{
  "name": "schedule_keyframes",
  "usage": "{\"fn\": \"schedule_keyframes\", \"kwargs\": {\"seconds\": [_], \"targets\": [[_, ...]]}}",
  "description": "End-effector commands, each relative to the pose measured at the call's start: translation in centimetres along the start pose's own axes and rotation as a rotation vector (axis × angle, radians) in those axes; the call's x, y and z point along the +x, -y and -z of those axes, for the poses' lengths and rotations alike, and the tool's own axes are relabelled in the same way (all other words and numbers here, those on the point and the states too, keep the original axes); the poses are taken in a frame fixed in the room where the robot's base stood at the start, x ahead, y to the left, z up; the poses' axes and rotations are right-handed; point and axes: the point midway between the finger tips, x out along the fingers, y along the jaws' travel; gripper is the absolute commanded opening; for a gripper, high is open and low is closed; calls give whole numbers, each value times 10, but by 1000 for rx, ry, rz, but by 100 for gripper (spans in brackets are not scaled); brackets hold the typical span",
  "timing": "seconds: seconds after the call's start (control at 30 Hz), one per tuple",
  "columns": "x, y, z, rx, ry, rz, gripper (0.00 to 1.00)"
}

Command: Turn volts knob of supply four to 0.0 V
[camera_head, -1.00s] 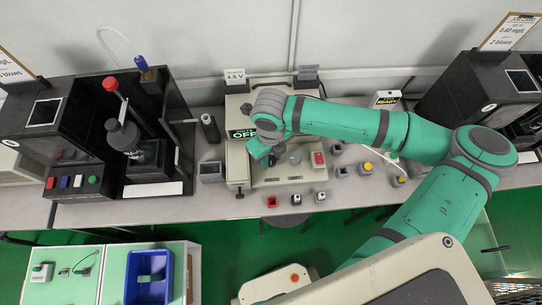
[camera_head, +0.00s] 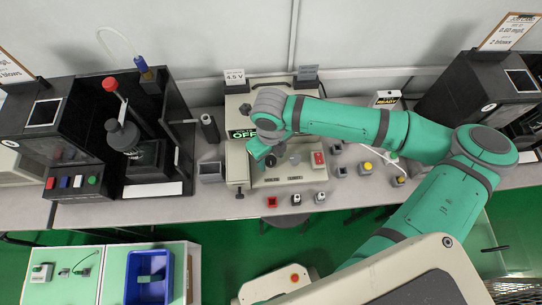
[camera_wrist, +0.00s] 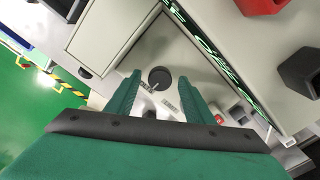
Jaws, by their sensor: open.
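The supply (camera_head: 262,180) is a beige box on the bench, with a lit green display (camera_head: 243,134) at its upper left, partly covered by my arm. In the wrist view a dark round knob (camera_wrist: 159,77) with a pale mark beside it stands on the light panel. My gripper (camera_wrist: 160,80) is open, its two green fingers on either side of the knob with gaps showing. Whether the fingertips are level with the knob or above it I cannot tell. In the head view my gripper (camera_head: 264,152) is over the left part of the panel. No supply number is readable.
A red switch (camera_head: 318,159) is at the panel's right. A 4.5 V card (camera_head: 235,76) stands behind. A black tester (camera_head: 150,130) stands left and a blue bin (camera_head: 150,277) sits front left.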

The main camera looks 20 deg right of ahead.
Motion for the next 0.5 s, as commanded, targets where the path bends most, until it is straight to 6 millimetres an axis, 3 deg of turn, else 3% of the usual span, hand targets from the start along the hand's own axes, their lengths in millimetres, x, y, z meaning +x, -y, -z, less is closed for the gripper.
{"fn": "schedule_keyframes", "kwargs": {"seconds": [0.17,0.5], "targets": [[-18,0,0,-1,2,2,48],[-80,1,0,0,2,3,48]]}}
